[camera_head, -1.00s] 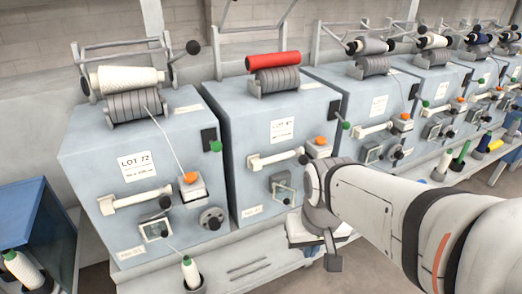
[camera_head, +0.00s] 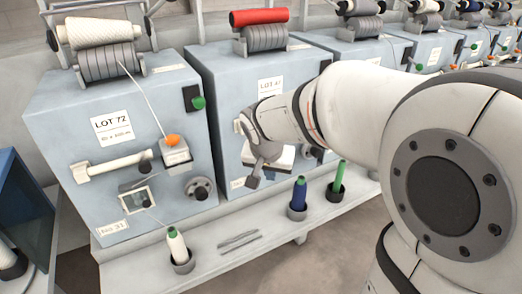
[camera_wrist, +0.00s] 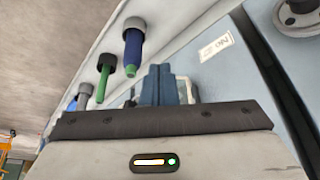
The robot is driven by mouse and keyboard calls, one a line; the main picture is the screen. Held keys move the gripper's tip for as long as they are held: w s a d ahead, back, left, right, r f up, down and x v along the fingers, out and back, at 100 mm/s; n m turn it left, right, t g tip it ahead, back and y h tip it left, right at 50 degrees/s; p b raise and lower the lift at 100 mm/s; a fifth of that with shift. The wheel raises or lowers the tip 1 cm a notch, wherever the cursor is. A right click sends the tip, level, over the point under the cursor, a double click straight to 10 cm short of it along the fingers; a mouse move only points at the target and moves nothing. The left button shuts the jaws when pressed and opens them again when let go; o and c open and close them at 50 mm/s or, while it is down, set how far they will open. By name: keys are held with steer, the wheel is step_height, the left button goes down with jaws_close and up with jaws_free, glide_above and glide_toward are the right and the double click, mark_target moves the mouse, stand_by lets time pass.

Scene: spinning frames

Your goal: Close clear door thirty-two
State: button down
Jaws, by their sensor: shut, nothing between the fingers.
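The second machine (camera_head: 245,92), marked with a LOT label, stands right of the machine labelled No 31. In the head view, my arm and gripper hide the spot low on its front where a small clear door showed before. In the wrist view, a small pale-framed clear pane (camera_wrist: 187,90), apparently that door, shows partly behind my gripper (camera_wrist: 161,72). Its blue-grey fingers are together and empty, close to the pane in the picture. I cannot tell whether they touch it or how far the door stands open. A number label (camera_wrist: 215,46), hard to read, is nearby.
A shelf (camera_head: 225,268) runs along the machines' feet. On it stand a white bobbin (camera_head: 177,246), a blue bobbin (camera_head: 299,194) and a green bobbin (camera_head: 338,177) in cups. The No 31 machine (camera_head: 70,140) has its own small clear door (camera_head: 137,200) and protruding knobs.

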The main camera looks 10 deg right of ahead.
steer(key=shift+w+d+f+b, duration=0.2)
steer(key=shift+w+d+f, duration=0.25)
steer(key=shift+w, duration=0.35)
steer(key=shift+w+d+f+b, duration=0.2)
steer(key=shift+w+d+f, duration=0.1)
steer(key=shift+w+f, duration=0.35)
steer(key=shift+w+d+f+b, duration=0.2)
steer(key=shift+w+d+f, duration=0.2)
steer(key=shift+w, duration=0.5)
